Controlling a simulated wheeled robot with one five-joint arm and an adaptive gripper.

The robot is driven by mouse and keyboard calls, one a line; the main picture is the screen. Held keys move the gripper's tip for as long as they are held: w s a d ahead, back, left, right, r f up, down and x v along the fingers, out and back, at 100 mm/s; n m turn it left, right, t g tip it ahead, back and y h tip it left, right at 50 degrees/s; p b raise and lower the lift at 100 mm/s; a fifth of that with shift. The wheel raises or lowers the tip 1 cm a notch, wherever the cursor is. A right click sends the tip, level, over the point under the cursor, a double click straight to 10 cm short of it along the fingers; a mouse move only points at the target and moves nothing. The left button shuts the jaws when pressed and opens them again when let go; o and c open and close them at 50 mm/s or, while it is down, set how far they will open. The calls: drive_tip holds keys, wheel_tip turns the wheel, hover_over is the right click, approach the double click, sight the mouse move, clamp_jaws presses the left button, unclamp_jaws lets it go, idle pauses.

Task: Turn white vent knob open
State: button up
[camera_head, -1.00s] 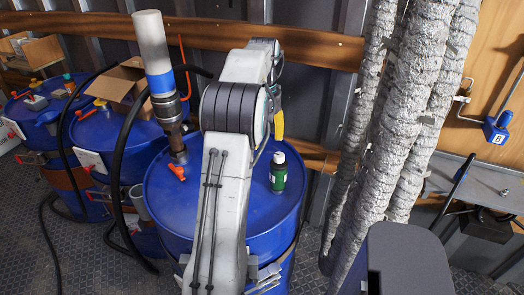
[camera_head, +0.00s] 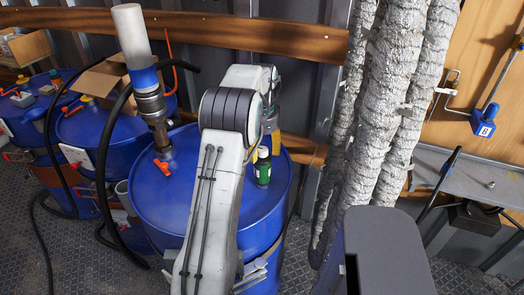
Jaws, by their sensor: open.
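My gripper does not show clearly; my arm's bent elbow blocks the view. A yellow part (camera_head: 276,143) shows just right of the elbow, low on my arm's far side, and I cannot tell whether it belongs to my gripper. On the drum top left of my arm is an orange-red handle (camera_head: 163,166), by the foot of a white pipe (camera_head: 131,35) with a blue band.
Other blue drums (camera_head: 105,130) stand at left, with an open cardboard box (camera_head: 102,82) on one and a black hose (camera_head: 118,190) beside them. Wrapped silvery pipes (camera_head: 385,110) rise at right. A grey bench (camera_head: 455,178) is beyond. Patterned floor shows between.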

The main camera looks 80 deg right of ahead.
drive_tip(key=shift+f, duration=0.15)
drive_tip(key=shift+c, duration=0.2)
clamp_jaws()
idle(0.4)
